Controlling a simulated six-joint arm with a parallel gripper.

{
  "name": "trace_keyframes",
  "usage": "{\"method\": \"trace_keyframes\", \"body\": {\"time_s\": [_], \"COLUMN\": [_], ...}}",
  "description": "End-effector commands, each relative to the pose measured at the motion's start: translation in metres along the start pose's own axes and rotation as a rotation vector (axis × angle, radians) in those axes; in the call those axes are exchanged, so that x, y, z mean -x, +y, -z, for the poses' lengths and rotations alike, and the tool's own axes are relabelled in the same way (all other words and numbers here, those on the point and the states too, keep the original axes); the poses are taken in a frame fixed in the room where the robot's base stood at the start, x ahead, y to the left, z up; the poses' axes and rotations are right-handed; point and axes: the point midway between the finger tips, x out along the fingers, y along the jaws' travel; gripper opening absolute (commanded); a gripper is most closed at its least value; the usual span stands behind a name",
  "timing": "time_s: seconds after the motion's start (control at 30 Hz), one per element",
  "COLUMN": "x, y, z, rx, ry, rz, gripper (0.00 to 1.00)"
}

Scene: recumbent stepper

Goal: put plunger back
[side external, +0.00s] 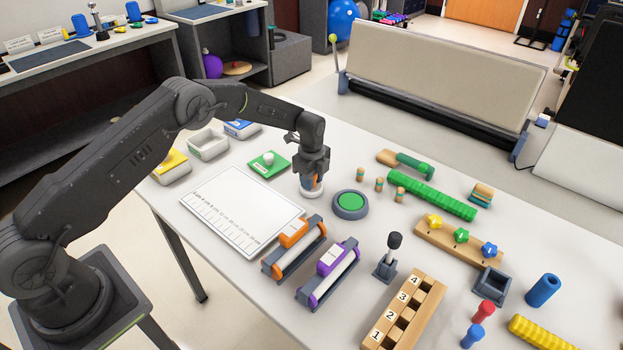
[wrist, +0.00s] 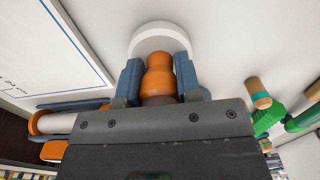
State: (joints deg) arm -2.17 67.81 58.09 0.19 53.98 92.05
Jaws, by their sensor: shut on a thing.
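My gripper (side external: 311,181) points down over the white table, between the ruled white board and the green round button. Its blue fingers are shut on an orange-handled piece with a round white base (side external: 312,194), which I take to be the plunger. In the wrist view, the orange handle (wrist: 159,75) stands between the two fingertips (wrist: 158,82), with the white base (wrist: 160,38) beyond it. The base is at or just above the tabletop; I cannot tell whether it touches. The fingers hide the sides of the handle.
The white board (side external: 240,212) lies left of my gripper. The green button (side external: 350,203) is close on the right. Orange (side external: 294,247) and purple (side external: 328,272) slider blocks stand in front.

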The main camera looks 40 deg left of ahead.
Motion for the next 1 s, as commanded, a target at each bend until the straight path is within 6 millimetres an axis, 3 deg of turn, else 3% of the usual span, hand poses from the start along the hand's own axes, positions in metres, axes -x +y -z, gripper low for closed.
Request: {"method": "trace_keyframes", "body": {"time_s": [0.07, 0.1, 0.37, 0.67, 0.77, 1.0], "x": [-0.002, -0.003, -0.003, 0.001, 0.012, 0.061], "y": [0.000, 0.000, 0.000, 0.000, 0.000, -0.001], "z": [0.000, 0.000, 0.000, 0.000, 0.000, 0.000], "rx": [0.000, 0.000, 0.000, 0.000, 0.000, 0.000], "ry": [0.000, 0.000, 0.000, 0.000, 0.000, 0.000], "rz": [0.000, -0.001, -0.001, 0.000, 0.001, 0.003], "gripper": [0.06, 0.33, 0.57, 0.57, 0.57, 0.57]}}
